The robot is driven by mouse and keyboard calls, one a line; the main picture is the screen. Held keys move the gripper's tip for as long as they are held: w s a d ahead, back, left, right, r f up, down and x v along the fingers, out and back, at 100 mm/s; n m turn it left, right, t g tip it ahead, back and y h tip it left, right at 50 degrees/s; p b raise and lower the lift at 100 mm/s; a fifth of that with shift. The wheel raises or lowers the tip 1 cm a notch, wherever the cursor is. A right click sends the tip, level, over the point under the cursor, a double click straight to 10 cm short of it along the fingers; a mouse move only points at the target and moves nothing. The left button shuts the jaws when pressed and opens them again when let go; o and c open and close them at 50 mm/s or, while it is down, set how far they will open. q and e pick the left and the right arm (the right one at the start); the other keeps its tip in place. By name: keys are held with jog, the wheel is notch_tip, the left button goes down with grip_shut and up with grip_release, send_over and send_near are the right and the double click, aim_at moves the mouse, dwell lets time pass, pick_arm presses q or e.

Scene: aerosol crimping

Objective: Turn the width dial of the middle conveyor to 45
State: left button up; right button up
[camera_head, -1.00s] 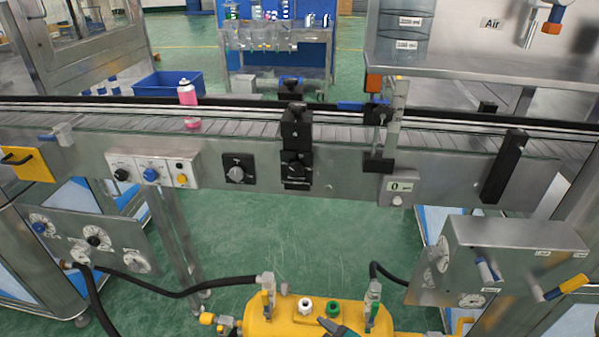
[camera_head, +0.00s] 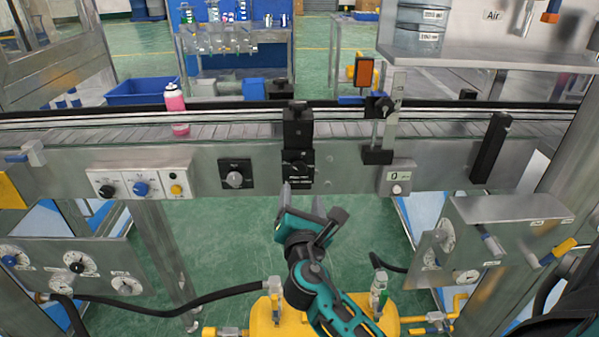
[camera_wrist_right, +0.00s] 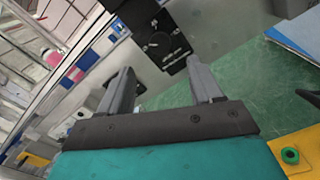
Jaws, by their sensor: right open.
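The conveyor (camera_head: 350,180) crosses the head view with a grey metal front. A black dial plate (camera_head: 298,168) with a small pointer and white marks sits below a black block on its front. The right wrist view shows a black plate with a pointer dial (camera_wrist_right: 158,44) and white marks just beyond the fingers; I cannot read its setting. Another black plate with a round grey knob (camera_head: 235,178) is to its left. My right gripper (camera_head: 303,198) is open and empty, just below the black block, apart from the dial; it also shows in the wrist view (camera_wrist_right: 161,72).
The black block (camera_head: 298,127) protrudes above the dial plate. A button panel (camera_head: 140,187) is left and a counter box (camera_head: 396,178) right. A pink bottle (camera_head: 174,98) stands on the belt. A yellow tank (camera_head: 265,318) with hoses is below.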

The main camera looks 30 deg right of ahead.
aim_at(299, 170)
jog(key=x, duration=1)
jog(key=shift+w, duration=0.15)
jog(key=c, duration=1.1)
